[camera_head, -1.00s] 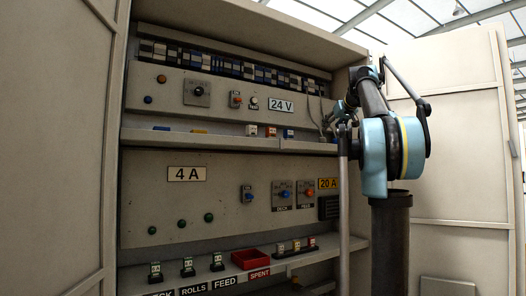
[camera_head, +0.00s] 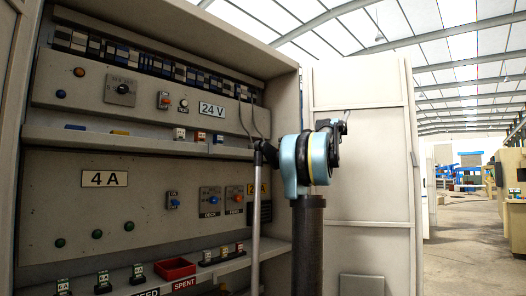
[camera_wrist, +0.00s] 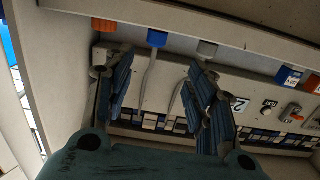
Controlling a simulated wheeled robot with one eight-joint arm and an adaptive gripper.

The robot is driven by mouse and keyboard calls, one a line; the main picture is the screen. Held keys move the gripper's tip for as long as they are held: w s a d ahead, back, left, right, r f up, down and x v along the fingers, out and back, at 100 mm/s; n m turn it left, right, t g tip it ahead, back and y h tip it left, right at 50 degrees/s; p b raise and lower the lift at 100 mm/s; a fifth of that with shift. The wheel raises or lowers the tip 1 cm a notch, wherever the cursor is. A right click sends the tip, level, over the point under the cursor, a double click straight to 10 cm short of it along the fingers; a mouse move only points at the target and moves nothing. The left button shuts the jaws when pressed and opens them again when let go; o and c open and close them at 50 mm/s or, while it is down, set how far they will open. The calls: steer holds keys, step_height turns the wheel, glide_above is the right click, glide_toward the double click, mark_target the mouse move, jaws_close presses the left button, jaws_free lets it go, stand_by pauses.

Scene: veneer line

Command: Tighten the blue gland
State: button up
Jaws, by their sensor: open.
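The blue gland (camera_wrist: 157,38) shows in the wrist view, which is turned upside down. It sits on a pale ledge with a grey cable (camera_wrist: 147,78) running from it. An orange gland (camera_wrist: 103,25) is to its left and a grey gland (camera_wrist: 207,48) to its right. My gripper (camera_wrist: 155,66) is open, with one finger on each side of the blue gland's cable in the picture. The fingertips appear apart from the blue gland; the exact depth gap cannot be told. In the head view my arm hides the gripper and the glands.
The open cabinet has a 24 V panel (camera_head: 212,110), a row of breakers (camera_head: 150,58) above it and a 4 A panel (camera_head: 104,179) below. A red bin (camera_head: 174,268) stands on the lower shelf. A cabinet door (camera_head: 362,160) is right of my arm. Open floor shows at far right.

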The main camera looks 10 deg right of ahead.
mark_target(265, 146)
steer(key=shift+n+y, duration=0.3)
steer(key=x, duration=1)
steer(key=d+x, duration=0.1)
steer(key=x, duration=0.5)
steer(key=shift+w+r, duration=0.25)
steer(key=shift+w, duration=0.15)
steer(key=c, duration=1.1)
